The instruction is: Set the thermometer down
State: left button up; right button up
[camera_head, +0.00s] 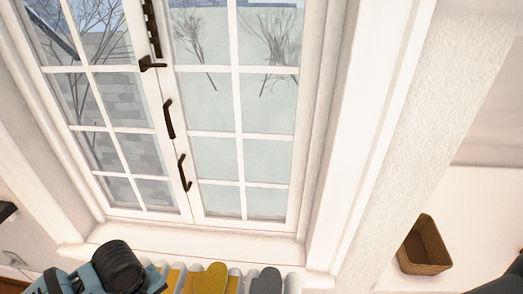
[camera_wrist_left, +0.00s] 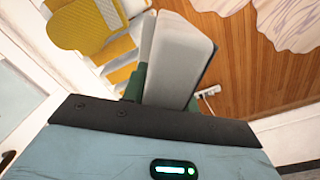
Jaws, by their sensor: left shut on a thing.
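My left gripper (camera_wrist_left: 172,92) shows in the left wrist view, shut on a pale grey, slab-like thing that I take to be the thermometer (camera_wrist_left: 180,58). The thing stands out past the dark edge of the gripper body, with dark green parts beside its base. Its face and any markings are not visible. In the head view only part of my left arm shows at the bottom left; the held thing is not seen there. My right gripper is not in view.
A white-framed window (camera_head: 215,130) with dark handles stands ahead, over a white sill (camera_head: 200,240). Yellow and grey cloth-like things (camera_head: 207,279) hang at the ribbed white edge below it. A wicker basket (camera_head: 424,246) sits at right. Wooden floor (camera_wrist_left: 225,60) shows in the wrist view.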

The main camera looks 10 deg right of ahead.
pick_arm(q)
jog(key=a+m, duration=0.1)
jog(key=m, duration=0.1)
jog(key=s+a+r+m, duration=0.1)
jog(key=m, duration=0.1)
jog(key=s+a+m, duration=0.1)
jog(key=m, duration=0.1)
jog(key=shift+a+r, duration=0.25)
jog(key=shift+a, duration=0.1)
